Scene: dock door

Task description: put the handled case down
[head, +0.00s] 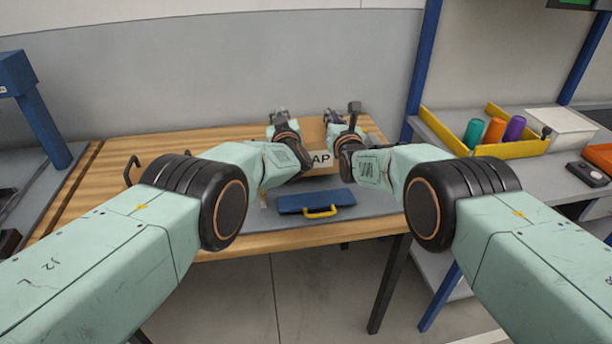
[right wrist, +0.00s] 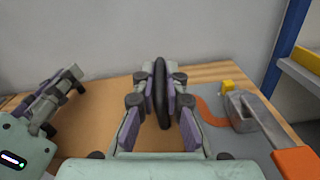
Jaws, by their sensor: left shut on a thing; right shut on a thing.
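A tan case (head: 318,170) with a white label reading "AP" is between my two forearms at the back of the table in the head view, partly hidden by them. Its tan top (right wrist: 95,110) fills the middle of the right wrist view. My right gripper (right wrist: 160,100) is shut on a black upright handle (right wrist: 161,75). My left gripper (head: 279,117) is at the case's left side, shut; its grip is too small to see clearly. It also shows at the left of the right wrist view (right wrist: 68,85). I cannot tell whether the case touches the table.
A blue case (head: 315,202) with a yellow handle lies on the grey mat (head: 365,210) in front. A grey tool (right wrist: 243,112) and yellow block (right wrist: 227,86) are right of the tan case. A yellow bin (head: 522,148) holds coloured cylinders. The wooden tabletop (head: 110,205) is mostly clear on the left.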

